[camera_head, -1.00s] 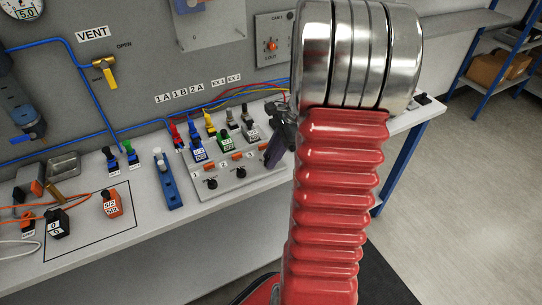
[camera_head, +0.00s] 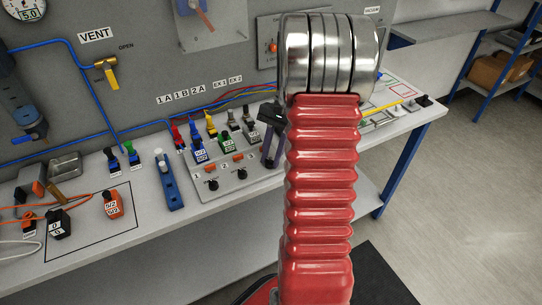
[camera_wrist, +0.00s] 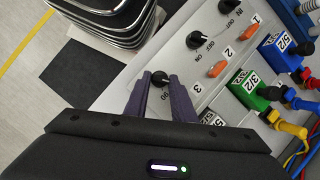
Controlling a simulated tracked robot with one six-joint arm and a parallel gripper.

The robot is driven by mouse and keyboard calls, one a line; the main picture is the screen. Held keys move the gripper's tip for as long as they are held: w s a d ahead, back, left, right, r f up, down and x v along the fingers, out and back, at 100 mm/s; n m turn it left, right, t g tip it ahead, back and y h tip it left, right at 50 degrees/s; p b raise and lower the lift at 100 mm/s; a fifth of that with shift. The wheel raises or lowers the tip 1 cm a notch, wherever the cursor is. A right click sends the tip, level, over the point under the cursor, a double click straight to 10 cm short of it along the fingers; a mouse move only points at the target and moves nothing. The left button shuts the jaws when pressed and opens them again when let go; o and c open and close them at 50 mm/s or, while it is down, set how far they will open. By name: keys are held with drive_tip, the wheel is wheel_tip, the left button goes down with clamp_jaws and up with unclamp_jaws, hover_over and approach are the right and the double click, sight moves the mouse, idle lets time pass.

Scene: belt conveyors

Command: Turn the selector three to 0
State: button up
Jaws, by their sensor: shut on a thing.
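Selector three is a small black knob (camera_wrist: 160,78) on the grey panel (camera_wrist: 130,75), beside the printed 3. In the wrist view my gripper (camera_wrist: 158,84) has its two purple fingers closed on either side of this knob. Part of the lettering by the knob shows between the fingers, but the knob's pointer is too hidden to read.
Selector two (camera_wrist: 194,40) and selector one (camera_wrist: 226,7) stand in line with selector three, with orange parts (camera_wrist: 217,68) beside them. Coloured valves (camera_wrist: 248,91) with hoses stand close behind. My arm covers some of the bench.

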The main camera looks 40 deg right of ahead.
drive_tip(key=shift+w+d+n, duration=0.1)
drive_tip(key=shift+w+n, duration=0.05)
drive_tip(key=shift+n, duration=0.45)
drive_tip(key=o, duration=1)
drive_tip(key=shift+g, duration=0.3)
drive_tip(key=shift+r, duration=0.1)
drive_tip(key=v, duration=1.3)
drive_tip(key=shift+r, duration=0.3)
